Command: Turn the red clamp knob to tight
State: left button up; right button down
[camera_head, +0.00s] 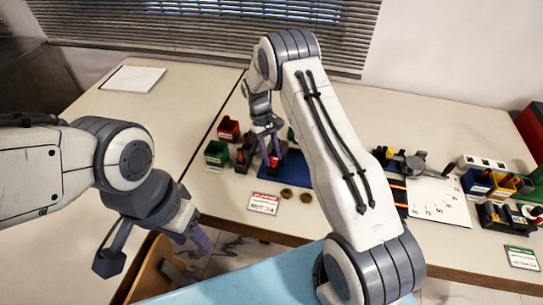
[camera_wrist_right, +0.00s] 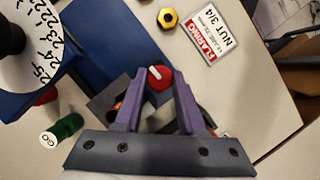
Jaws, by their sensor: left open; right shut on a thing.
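The red clamp knob (camera_wrist_right: 159,77) has a white line across its top. In the right wrist view it sits between the two purple fingertips of my right gripper (camera_wrist_right: 159,73), which is shut on it. In the head view the knob (camera_head: 274,161) shows as a small red spot under my right gripper (camera_head: 268,148), by the blue base (camera_head: 289,172). The grey clamp body under the knob is partly hidden by the fingers. My left gripper (camera_head: 155,250) is open and empty, low at the left, away from the knob.
Two brass nuts (camera_head: 296,194) and a label card (camera_head: 264,204) lie near the front table edge. Red (camera_head: 228,128) and green (camera_head: 216,153) bins stand left of the clamp. A green GO gauge (camera_wrist_right: 68,126) lies close by. The left table is mostly clear.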

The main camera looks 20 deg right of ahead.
jog(key=shift+m, duration=0.3)
dwell(0.4)
jog(key=c, duration=0.8)
grip_release()
jog(key=shift+o, duration=0.2)
jog(key=d+b+v, duration=0.1)
jog(key=b+v, duration=0.1)
jog(key=v, duration=0.8)
jog(key=shift+w+a+r, duration=0.2)
jog(key=shift+a+r, duration=0.05)
jog(key=shift+a, duration=0.15)
